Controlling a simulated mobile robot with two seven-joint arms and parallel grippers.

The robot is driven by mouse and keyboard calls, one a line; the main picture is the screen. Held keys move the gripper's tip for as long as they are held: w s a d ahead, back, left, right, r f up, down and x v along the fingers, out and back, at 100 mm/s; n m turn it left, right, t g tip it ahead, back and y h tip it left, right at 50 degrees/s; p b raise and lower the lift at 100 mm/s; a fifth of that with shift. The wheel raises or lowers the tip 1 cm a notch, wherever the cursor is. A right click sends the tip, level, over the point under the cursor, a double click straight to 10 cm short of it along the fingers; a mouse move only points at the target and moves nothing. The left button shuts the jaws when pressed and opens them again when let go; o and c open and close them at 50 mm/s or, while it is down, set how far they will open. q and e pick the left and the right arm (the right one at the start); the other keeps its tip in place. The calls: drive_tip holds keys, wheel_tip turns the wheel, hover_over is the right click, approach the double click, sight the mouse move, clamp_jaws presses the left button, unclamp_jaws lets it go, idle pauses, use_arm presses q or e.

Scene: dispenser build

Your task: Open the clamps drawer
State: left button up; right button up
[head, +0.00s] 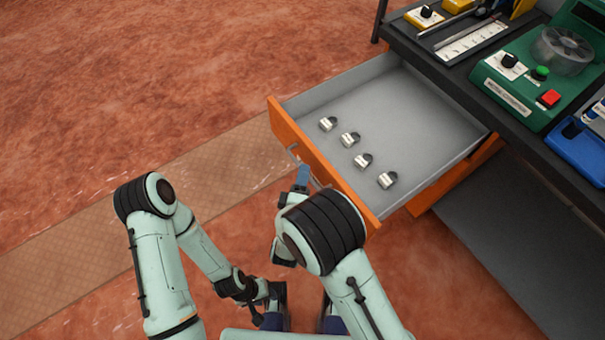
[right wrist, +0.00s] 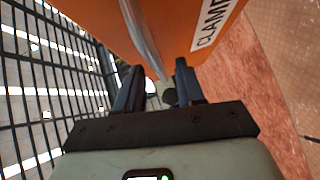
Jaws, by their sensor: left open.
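The clamps drawer (head: 415,95) stands pulled well out from under the dark bench. It is grey inside with an orange front (head: 325,170), and several small metal clamps (head: 350,139) lie in a row in it. A metal handle (head: 293,152) is on the front; it also shows in the right wrist view (right wrist: 145,40) beside a partly visible "CLAMP" label (right wrist: 208,25). My right gripper (head: 303,178) is at the handle, with a finger on each side of it (right wrist: 160,80); whether they press on it is unclear. My left gripper (head: 304,318) is open and empty, low and away from the drawer.
The bench top (head: 440,65) carries a green machine (head: 530,85) with knobs and buttons, a blue tray (head: 580,150) and yellow items. A dark lower shelf (head: 490,240) lies right of the drawer. The reddish floor to the left is clear.

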drive_tip(key=s+a+r, duration=0.1)
drive_tip(key=s, duration=1.1)
drive_tip(key=shift+a+r, duration=0.2)
drive_tip(key=shift+r, duration=0.15)
drive_tip(key=shift+s, duration=0.1)
drive_tip(key=d+f+m+g+y+p, duration=0.1)
drive_tip(key=d+f+m+g+p, duration=0.3)
drive_tip(key=f, duration=0.3)
drive_tip(key=d+f+m+g+p, duration=0.1)
drive_tip(key=d+f+m+g, duration=0.45)
drive_tip(key=f, duration=0.25)
drive_tip(key=s+d+f+m+g+y+p, duration=0.1)
drive_tip(key=s+d+m+g+y+p, duration=0.1)
drive_tip(key=s, duration=0.5)
drive_tip(key=s+d+f+m+g+y+p, duration=0.1)
drive_tip(key=s+d+m+g+y+p, duration=0.1)
drive_tip(key=s+d+m+g, duration=0.2)
drive_tip(key=shift+s+d+m+g+y+p, duration=0.35)
drive_tip(key=shift+s+m+g, duration=0.5)
drive_tip(key=shift+s+m, duration=0.95)
drive_tip(key=shift+d, duration=0.15)
